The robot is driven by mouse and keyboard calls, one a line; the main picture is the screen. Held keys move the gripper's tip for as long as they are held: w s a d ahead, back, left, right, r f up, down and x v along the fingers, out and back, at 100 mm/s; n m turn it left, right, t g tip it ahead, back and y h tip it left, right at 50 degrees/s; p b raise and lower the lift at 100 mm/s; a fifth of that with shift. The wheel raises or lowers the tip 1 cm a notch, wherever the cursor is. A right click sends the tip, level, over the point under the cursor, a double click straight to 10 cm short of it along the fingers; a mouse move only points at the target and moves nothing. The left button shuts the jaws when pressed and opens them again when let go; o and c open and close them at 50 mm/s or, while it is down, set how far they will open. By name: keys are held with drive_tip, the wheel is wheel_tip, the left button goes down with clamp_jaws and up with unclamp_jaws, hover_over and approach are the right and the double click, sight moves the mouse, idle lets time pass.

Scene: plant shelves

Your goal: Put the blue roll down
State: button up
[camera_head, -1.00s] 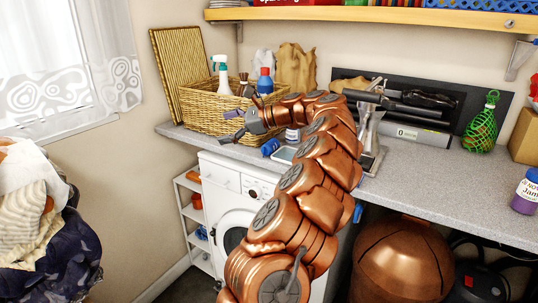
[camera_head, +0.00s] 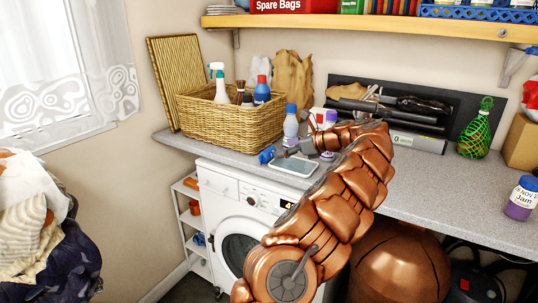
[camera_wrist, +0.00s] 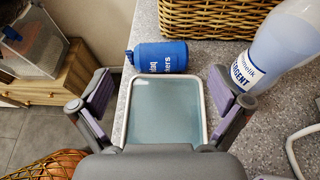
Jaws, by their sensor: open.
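The blue roll (camera_head: 266,155), with white lettering, lies on its side on the grey counter near its front edge, in front of the basket. In the wrist view the blue roll (camera_wrist: 160,57) lies just beyond the far end of a white-rimmed tray with a bluish surface (camera_wrist: 158,105); I cannot tell if they touch. My gripper (camera_wrist: 160,85) is open and empty, its fingers spread to either side of the tray and short of the roll. In the head view my gripper (camera_head: 290,150) hangs just right of the roll, over the counter by the tray (camera_head: 293,169).
A wicker basket (camera_head: 215,121) with bottles stands behind the roll. A detergent bottle with a blue cap (camera_head: 291,124) stands close to the gripper; it also shows at right in the wrist view (camera_wrist: 278,48). A washing machine (camera_head: 230,215) is below the counter.

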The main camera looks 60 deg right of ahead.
sight(269, 150)
drive_tip(key=x, duration=0.7)
drive_tip(key=shift+w, duration=0.2)
drive_tip(key=c, duration=1.2)
drive_tip(key=shift+r, duration=1.7)
drive_tip(key=shift+s+a, duration=0.1)
drive_tip(key=shift+s, duration=0.05)
drive_tip(key=s+a, duration=0.8)
drive_tip(key=s+a+b, duration=0.1)
drive_tip(key=s+a, duration=0.2)
drive_tip(key=a, duration=0.2)
drive_tip(key=shift+s+a, duration=0.1)
drive_tip(key=shift+s, duration=0.3)
